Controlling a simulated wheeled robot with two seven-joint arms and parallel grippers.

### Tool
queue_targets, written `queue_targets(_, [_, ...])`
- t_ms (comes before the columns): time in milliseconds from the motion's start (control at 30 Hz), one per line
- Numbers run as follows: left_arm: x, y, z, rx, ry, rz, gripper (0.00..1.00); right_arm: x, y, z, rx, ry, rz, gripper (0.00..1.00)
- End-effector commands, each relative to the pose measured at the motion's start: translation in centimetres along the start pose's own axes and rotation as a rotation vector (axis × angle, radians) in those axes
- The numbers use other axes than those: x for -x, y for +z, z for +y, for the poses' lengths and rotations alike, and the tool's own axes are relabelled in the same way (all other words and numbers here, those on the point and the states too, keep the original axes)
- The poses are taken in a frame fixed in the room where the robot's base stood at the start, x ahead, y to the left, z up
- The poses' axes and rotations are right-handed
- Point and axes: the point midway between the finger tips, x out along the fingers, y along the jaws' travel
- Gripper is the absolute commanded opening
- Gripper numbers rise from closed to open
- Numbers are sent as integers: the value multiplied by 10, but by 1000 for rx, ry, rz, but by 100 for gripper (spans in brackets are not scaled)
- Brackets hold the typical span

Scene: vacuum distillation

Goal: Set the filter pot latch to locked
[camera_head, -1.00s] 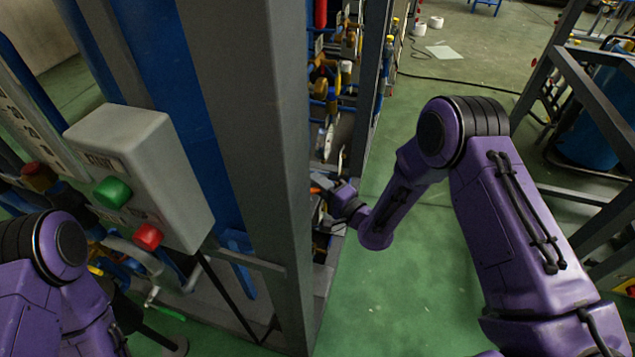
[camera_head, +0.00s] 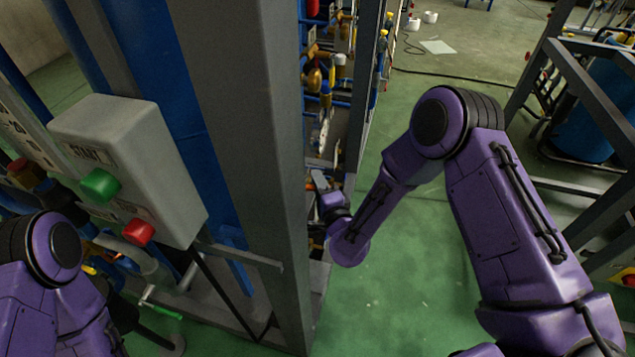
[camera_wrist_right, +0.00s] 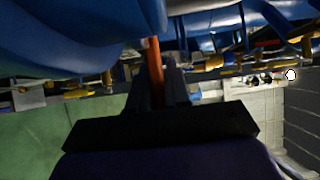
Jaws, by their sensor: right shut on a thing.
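In the right wrist view, an orange-brown bar-like handle (camera_wrist_right: 155,70), likely the latch, stands upright below a large blue rounded vessel (camera_wrist_right: 80,35). I cannot tell whether this vessel is the filter pot. My right gripper (camera_wrist_right: 165,82) is shut on the handle, with its dark fingers close together around the lower part. In the head view my right gripper (camera_head: 318,183) reaches in behind the grey post, low in the frame, and what it holds is mostly hidden there. The latch's locked or unlocked marking is not visible. My left gripper is out of view; only my left arm shows.
A thick grey post (camera_head: 255,150) stands just left of my right gripper. A grey control box (camera_head: 130,165) with green and red buttons is farther left. Pipes and brass valves (camera_head: 315,78) fill the rack behind. Green floor (camera_head: 400,290) is open to the right.

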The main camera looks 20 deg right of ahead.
Motion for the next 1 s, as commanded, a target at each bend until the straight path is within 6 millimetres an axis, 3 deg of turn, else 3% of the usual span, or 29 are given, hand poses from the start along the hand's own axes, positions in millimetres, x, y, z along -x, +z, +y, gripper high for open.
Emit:
queue_targets(167, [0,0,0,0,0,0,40,0,0,1,0,2,-1,0])
queue_targets(200, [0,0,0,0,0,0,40,0,0,1,0,2,-1,21])
queue_targets(267, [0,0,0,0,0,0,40,0,0,1,0,2,-2,38])
queue_targets(800, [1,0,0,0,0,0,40,-1,0,0,1,0,-11,38])
queue_targets(1000, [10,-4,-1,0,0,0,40,-10,-1,-3,6,-2,-190,38])
